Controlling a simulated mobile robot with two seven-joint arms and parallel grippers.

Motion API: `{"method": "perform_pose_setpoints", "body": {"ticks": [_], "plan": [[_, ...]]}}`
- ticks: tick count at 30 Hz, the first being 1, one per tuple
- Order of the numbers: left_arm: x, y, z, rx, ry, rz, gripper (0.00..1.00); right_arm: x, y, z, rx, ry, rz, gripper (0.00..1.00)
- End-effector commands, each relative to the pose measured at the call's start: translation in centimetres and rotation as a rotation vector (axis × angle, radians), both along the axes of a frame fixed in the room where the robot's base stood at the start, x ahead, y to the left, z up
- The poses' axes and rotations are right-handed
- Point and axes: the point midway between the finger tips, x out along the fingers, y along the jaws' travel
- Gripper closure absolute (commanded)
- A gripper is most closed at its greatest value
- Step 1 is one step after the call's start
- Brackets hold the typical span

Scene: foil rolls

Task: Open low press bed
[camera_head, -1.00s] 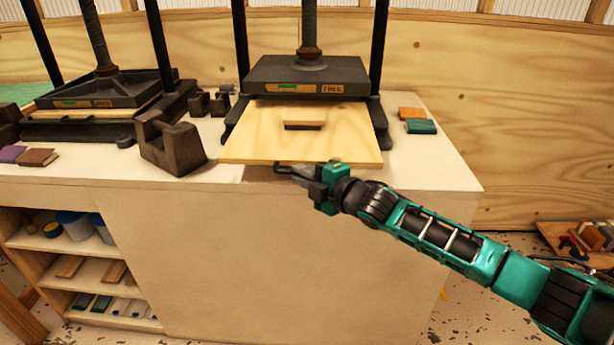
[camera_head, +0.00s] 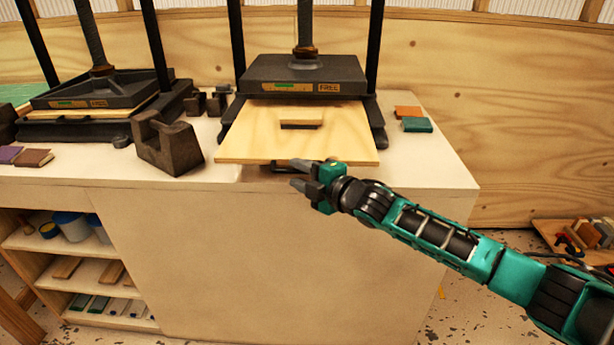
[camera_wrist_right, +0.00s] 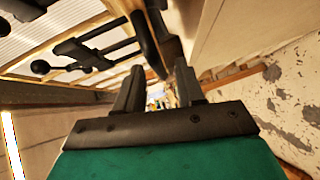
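The press on the right (camera_head: 305,77) stands on the pale bench, with its platen raised and a sign on it that seems to read FREE. Its pale wooden bed (camera_head: 250,137) sticks out in front, near the bench's front edge. A small wooden block (camera_head: 302,124) lies on the bed. A dark handle (camera_head: 278,168) shows at the bed's front edge. My right gripper (camera_head: 298,174) is beside the handle, its fingers apart. In the right wrist view the fingers (camera_wrist_right: 158,85) are also apart, with a dark curved bar just beyond them. My left gripper is not in view.
A second press (camera_head: 95,95) stands at the left. A dark notched block (camera_head: 168,145) sits between the presses. Orange and teal blocks (camera_head: 417,125) lie right of the bed. Open shelves (camera_head: 75,275) are below left.

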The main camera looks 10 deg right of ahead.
Motion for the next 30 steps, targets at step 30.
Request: {"method": "perform_pose_setpoints", "body": {"ticks": [30], "plan": [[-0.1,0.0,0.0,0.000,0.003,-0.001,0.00,-11.1,-6.3,1.9,0.000,0.001,0.000,0.62]]}}
